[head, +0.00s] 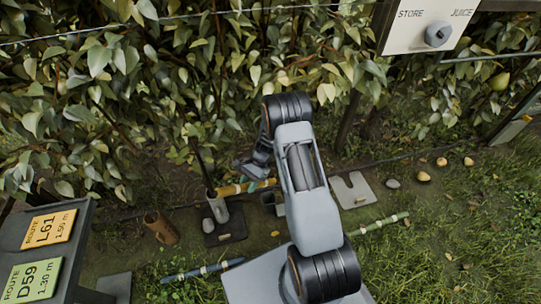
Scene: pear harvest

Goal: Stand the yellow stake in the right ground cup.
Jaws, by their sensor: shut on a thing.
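The yellow stake (232,190) shows in the head view, lying nearly level in the picture with a teal band near its middle. My gripper (252,180) is at the banded part and shut on the stake. A grey ground cup (218,210) stands on a dark plate just below the stake's left end; I cannot tell whether they touch. A lighter ground plate (356,192) lies right of my arm. A cup for that plate is not clearly visible, and my arm may hide it.
A blue stake (203,270) and a green stake (385,223) lie on the grass. A brown cup-like pot (160,227) tilts at left. Route signs (48,228) stand at lower left, and a STORE/JUICE panel (420,25) hangs at upper right. Leafy hedge fills the back.

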